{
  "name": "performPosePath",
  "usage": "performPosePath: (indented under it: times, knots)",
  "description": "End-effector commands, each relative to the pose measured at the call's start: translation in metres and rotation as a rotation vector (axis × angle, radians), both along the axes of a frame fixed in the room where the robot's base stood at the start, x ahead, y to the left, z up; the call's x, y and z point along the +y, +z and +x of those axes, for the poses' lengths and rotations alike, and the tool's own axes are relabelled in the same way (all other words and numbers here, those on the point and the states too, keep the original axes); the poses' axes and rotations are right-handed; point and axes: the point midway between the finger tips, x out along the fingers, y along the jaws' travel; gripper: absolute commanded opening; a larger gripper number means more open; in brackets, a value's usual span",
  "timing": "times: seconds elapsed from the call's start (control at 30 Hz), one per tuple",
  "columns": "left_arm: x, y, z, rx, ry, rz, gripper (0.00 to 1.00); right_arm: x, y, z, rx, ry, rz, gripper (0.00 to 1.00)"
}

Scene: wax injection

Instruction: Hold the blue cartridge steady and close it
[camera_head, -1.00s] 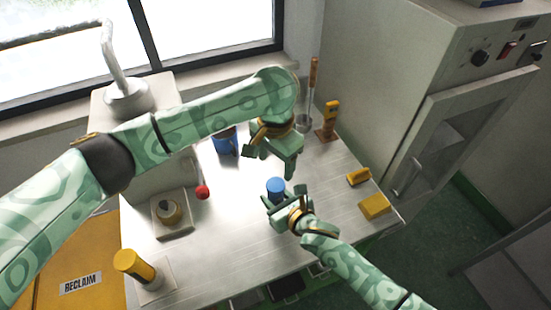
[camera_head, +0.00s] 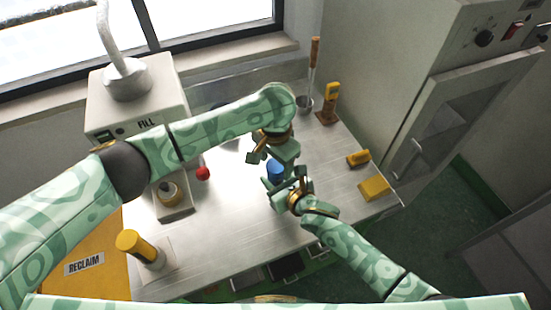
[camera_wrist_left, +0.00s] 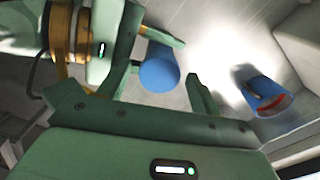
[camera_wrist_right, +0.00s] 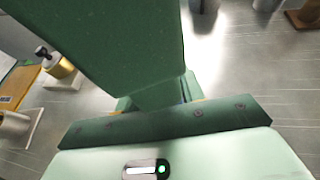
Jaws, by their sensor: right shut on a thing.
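The blue cartridge (camera_head: 275,170) stands upright over the metal bench, and it also shows as a blue cylinder in the left wrist view (camera_wrist_left: 160,70). My right gripper (camera_head: 281,185) is shut on it from the near right side. My left gripper (camera_head: 274,153) is close above and behind the cartridge, fingers pointing down and apart. In the left wrist view the cartridge's blue end lies between the left fingers, with a gap to the right finger. I cannot tell if the left finger touches it. In the right wrist view a large green part hides the cartridge.
A blue container with a red inside (camera_wrist_left: 265,97) stands apart.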

Motion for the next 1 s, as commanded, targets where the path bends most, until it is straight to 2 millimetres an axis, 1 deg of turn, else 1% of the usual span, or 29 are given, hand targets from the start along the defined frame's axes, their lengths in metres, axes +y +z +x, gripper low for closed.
performPosePath:
  times: [0.03, 0.07, 0.1, 0.17, 0.2, 0.47, 0.5, 0.57, 0.6, 0.87, 1.0]
  knots:
    - [0.0, 0.0, 0.0, 0.0, 0.0, 0.0, 0.53, 0.0, 0.0, 0.0, 0.0, 0.0, 0.0, 0.0]
    - [0.0, 0.0, 0.0, 0.0, 0.0, 0.0, 0.45, 0.0, 0.0, 0.0, 0.0, 0.0, 0.0, 0.0]
    - [0.0, 0.0, 0.0, 0.0, 0.0, 0.0, 0.34, 0.0, 0.0, 0.0, 0.0, 0.0, 0.0, 0.0]
    - [0.0, 0.0, 0.0, 0.0, 0.0, 0.0, 0.17, 0.0, 0.0, 0.0, 0.001, 0.0, -0.001, 0.0]
    - [0.0, 0.0, 0.0, 0.0, 0.0, 0.0, 0.16, 0.0, 0.0, 0.0, 0.0, 0.0, 0.0, 0.0]
    - [0.0, 0.0, 0.0, -0.001, -0.007, 0.001, 0.16, 0.0, 0.0, 0.0, 0.0, 0.0, 0.0, 0.0]
    - [0.0, 0.001, 0.0, -0.001, -0.007, 0.001, 0.48, 0.0, 0.0, 0.0, 0.0, 0.0, 0.0, 0.0]
    - [0.0, 0.001, 0.0, -0.001, -0.007, 0.001, 0.65, 0.0, 0.0, 0.0, 0.0, 0.0, 0.0, 0.0]
    - [0.0, 0.001, 0.0, -0.001, -0.007, 0.001, 0.68, 0.0, 0.0, 0.0, 0.0, 0.0, 0.0, 0.0]
    - [0.0, 0.001, 0.0, -0.001, -0.008, 0.001, 0.68, 0.0, 0.0, 0.0, 0.0, 0.0, 0.0, 0.0]
    - [0.0, 0.012, 0.001, -0.002, -0.008, -0.001, 0.68, 0.0, 0.0, 0.0, 0.0, 0.0, 0.0, 0.0]
